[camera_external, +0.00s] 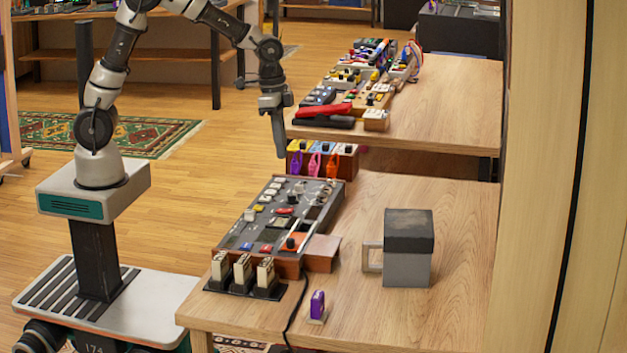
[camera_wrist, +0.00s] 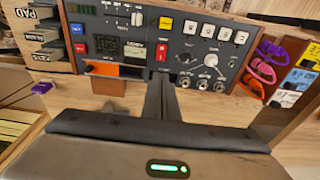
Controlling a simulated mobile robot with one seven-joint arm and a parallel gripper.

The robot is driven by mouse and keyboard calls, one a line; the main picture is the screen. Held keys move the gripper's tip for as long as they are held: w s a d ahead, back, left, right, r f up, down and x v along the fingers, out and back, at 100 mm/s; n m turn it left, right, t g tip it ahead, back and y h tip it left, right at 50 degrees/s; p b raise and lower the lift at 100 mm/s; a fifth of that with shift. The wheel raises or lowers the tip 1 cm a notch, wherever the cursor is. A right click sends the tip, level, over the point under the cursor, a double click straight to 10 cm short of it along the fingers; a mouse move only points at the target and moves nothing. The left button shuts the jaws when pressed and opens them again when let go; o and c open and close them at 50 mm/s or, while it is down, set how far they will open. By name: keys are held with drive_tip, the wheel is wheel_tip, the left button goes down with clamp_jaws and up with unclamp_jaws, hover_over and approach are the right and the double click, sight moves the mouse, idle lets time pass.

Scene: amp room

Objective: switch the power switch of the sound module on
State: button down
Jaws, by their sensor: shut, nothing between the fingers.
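The sound module (camera_external: 262,240) is a dark, wood-sided panel of knobs, buttons and displays on the near table. It fills the upper part of the wrist view (camera_wrist: 134,50). A red switch (camera_wrist: 161,52) sits near the middle of its panel. I cannot read a label that marks it as the power switch. My gripper (camera_external: 280,153) hangs pointing down above the far end of the module, apart from it. In the wrist view my fingers (camera_wrist: 160,84) are together, with nothing between them, and appear just below the red switch.
Upright labelled blocks (camera_external: 243,272) stand at the module's near end. A grey box with a dark lid (camera_external: 408,262) and a small purple item (camera_external: 317,304) stand on the table. Coloured hooks on a rack (camera_external: 315,164) are beyond the module. The table's right side is mostly clear.

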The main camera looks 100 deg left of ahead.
sight(285, 209)
drive_tip(key=shift+f, duration=0.1)
drive_tip(key=f+b, duration=0.1)
drive_tip(key=f, duration=0.3)
drive_tip(key=w+f+b, duration=0.1)
drive_tip(key=f, duration=0.8)
drive_tip(key=shift+w+f+b, duration=0.35)
drive_tip(key=shift+f+b, duration=0.05)
drive_tip(key=shift+f, duration=0.2)
drive_tip(key=shift+s, duration=0.1)
drive_tip(key=shift+s+r, duration=0.15)
drive_tip(key=shift+s, duration=0.5)
